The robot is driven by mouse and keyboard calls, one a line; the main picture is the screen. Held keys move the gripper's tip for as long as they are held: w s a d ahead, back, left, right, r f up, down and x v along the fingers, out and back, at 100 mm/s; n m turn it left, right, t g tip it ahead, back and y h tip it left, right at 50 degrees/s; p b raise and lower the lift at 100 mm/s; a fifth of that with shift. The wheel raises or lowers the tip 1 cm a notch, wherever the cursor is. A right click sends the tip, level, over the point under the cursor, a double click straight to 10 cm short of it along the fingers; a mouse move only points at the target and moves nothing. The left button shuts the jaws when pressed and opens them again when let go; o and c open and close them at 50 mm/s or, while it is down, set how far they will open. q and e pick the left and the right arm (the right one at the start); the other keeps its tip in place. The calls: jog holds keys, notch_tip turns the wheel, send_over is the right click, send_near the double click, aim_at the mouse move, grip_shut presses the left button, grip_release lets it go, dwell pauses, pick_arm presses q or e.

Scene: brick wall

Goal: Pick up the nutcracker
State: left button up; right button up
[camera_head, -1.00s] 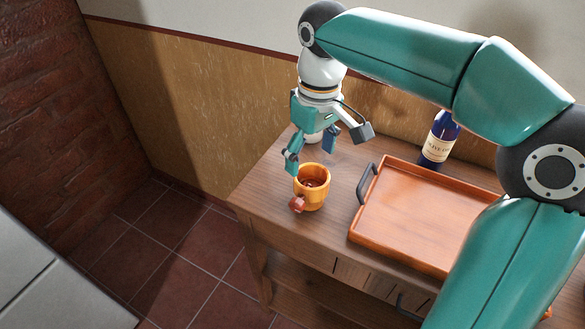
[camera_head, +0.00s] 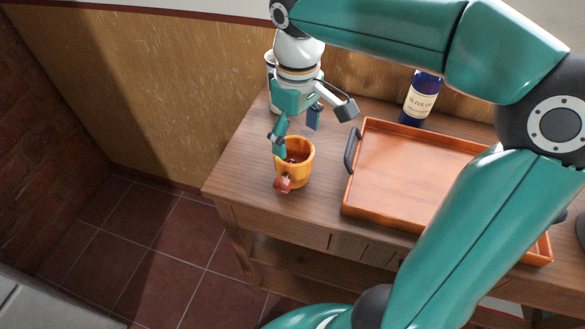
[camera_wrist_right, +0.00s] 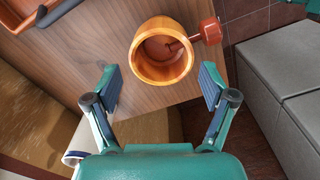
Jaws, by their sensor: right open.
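The nutcracker is an orange wooden cup with a red-brown screw handle in its side. It (camera_head: 295,174) stands upright near the left end of the wooden table, handle toward the front. My right gripper (camera_head: 296,130) is open and empty, just behind and above the cup, with one finger close to its rim. In the right wrist view, the nutcracker (camera_wrist_right: 148,74) lies ahead between the spread fingers of the gripper (camera_wrist_right: 160,84), with its handle to the right. Whether a finger touches the rim I cannot tell. My left gripper is not in view.
An orange tray (camera_head: 375,208) with dark handles lies right of the nutcracker on the table (camera_head: 238,160). A dark blue olive oil bottle (camera_head: 421,98) stands behind the tray. A white container (camera_head: 270,70) is partly hidden behind my right gripper. The table's left edge is close by.

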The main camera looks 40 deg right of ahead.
aim_at(294, 154)
jog(key=shift+w+a+f, duration=0.1)
jog(key=shift+f, duration=1.4)
jog(key=shift+w+f, duration=0.1)
jog(key=shift+f, duration=1.4)
jog(key=c, duration=0.9)
jog(key=shift+r, duration=0.1)
